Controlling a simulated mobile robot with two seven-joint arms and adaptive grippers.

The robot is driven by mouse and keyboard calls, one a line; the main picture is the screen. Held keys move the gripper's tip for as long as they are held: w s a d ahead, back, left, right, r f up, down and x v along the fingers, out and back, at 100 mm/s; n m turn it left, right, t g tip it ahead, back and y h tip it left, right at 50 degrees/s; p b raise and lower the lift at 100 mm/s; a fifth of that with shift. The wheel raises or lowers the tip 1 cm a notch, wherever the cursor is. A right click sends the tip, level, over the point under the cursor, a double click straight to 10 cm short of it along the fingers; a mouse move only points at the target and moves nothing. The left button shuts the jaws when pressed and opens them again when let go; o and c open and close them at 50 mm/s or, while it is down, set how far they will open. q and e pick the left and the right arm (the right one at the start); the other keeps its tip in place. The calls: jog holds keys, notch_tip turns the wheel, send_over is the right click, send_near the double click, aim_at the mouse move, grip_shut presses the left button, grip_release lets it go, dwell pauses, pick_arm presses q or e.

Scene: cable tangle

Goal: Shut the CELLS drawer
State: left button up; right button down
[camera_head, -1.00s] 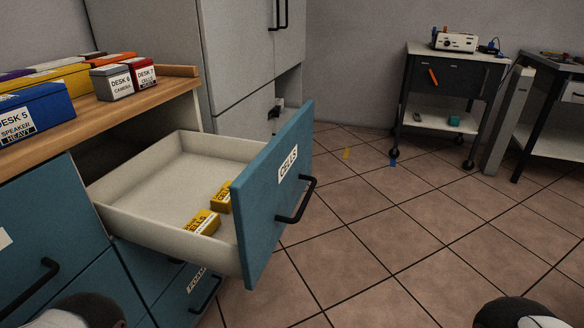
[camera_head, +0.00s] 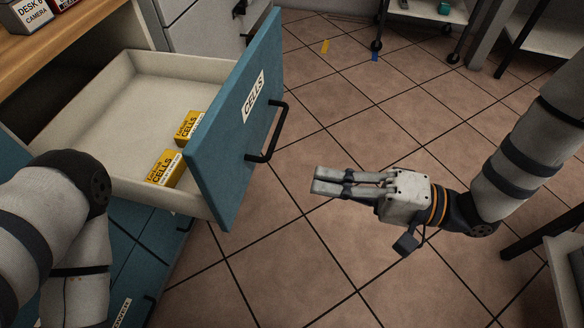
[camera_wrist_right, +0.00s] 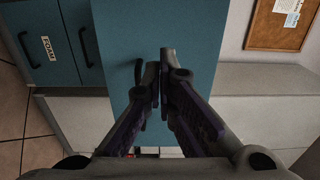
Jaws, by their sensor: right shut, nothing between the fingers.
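The CELLS drawer (camera_head: 235,120) stands pulled well out of the cabinet in the head view. It has a teal front with a white CELLS label and a black bar handle (camera_head: 267,132). Two yellow CELLS boxes (camera_head: 165,168) lie inside it near the front. My right gripper (camera_head: 316,180) is shut and empty, to the right of the drawer front and apart from it, pointing toward it. In the right wrist view the teal front (camera_wrist_right: 200,30) is ahead of the shut fingers, which partly cover the handle. My left arm comes in at the left; its gripper is not visible.
A wooden counter (camera_head: 60,45) with boxes is above the drawer at upper left. A wheeled cart (camera_head: 430,12) stands at the back. A light-topped table (camera_head: 567,262) is at lower right. Tiled floor (camera_head: 330,90) between them is mostly clear.

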aim_at(233, 166)
pick_arm(q)
jog(key=shift+w+r, duration=0.1)
pick_arm(e)
jog(key=x, duration=1.2)
jog(key=shift+w+a+f, duration=0.1)
jog(key=shift+a+f, duration=0.05)
jog(key=shift+a, duration=0.1)
jog(key=shift+a, duration=0.1)
